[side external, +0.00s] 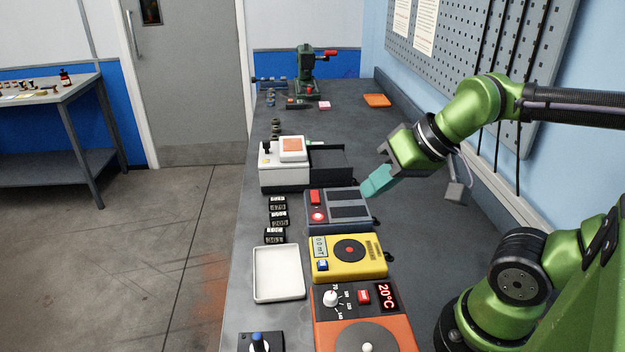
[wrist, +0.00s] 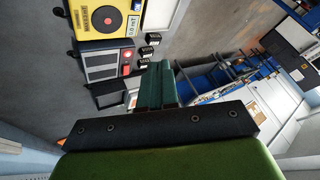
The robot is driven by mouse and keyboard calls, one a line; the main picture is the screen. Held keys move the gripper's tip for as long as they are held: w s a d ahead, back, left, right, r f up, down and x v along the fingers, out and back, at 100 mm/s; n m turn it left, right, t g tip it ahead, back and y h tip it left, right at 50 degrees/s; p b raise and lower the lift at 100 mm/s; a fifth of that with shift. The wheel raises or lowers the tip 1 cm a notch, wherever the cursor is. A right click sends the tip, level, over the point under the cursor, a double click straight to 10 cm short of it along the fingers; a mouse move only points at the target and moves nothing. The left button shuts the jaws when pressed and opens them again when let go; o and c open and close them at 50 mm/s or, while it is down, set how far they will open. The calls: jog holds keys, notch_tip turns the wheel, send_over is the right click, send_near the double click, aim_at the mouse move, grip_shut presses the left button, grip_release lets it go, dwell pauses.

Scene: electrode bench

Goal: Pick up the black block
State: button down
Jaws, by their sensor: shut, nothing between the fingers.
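Several small black blocks with white number labels stand in a row on the grey bench, left of the devices in the side view: a far one (side external: 278,204), a middle one (side external: 279,220) and a near one (side external: 274,236). Which one is the task's black block I cannot tell. Small black blocks (wrist: 152,39) also show in the wrist view, beyond the fingertips. My gripper (side external: 367,190) has teal fingers, which are shut and empty. It is near the right end of the grey device, apart from the blocks. The shut fingers also show in the wrist view (wrist: 157,72).
Right of the blocks are a grey device (side external: 343,228) with red buttons, a yellow device (side external: 377,266) and an orange hotplate (side external: 325,340). A white tray (side external: 256,299) lies nearer. A white machine (side external: 285,177) with a black tray (side external: 328,160) stands beyond.

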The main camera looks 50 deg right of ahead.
jog(key=c, duration=0.7)
grip_release()
jog(key=m+g, duration=0.5)
jog(key=m, duration=1.8)
send_over(278, 200)
jog(key=s, duration=0.1)
jog(key=f, duration=1.2)
jog(key=d+f, duration=0.1)
jog(key=f, duration=0.5)
jog(key=shift+f, duration=0.15)
jog(key=shift+x, duration=2.85)
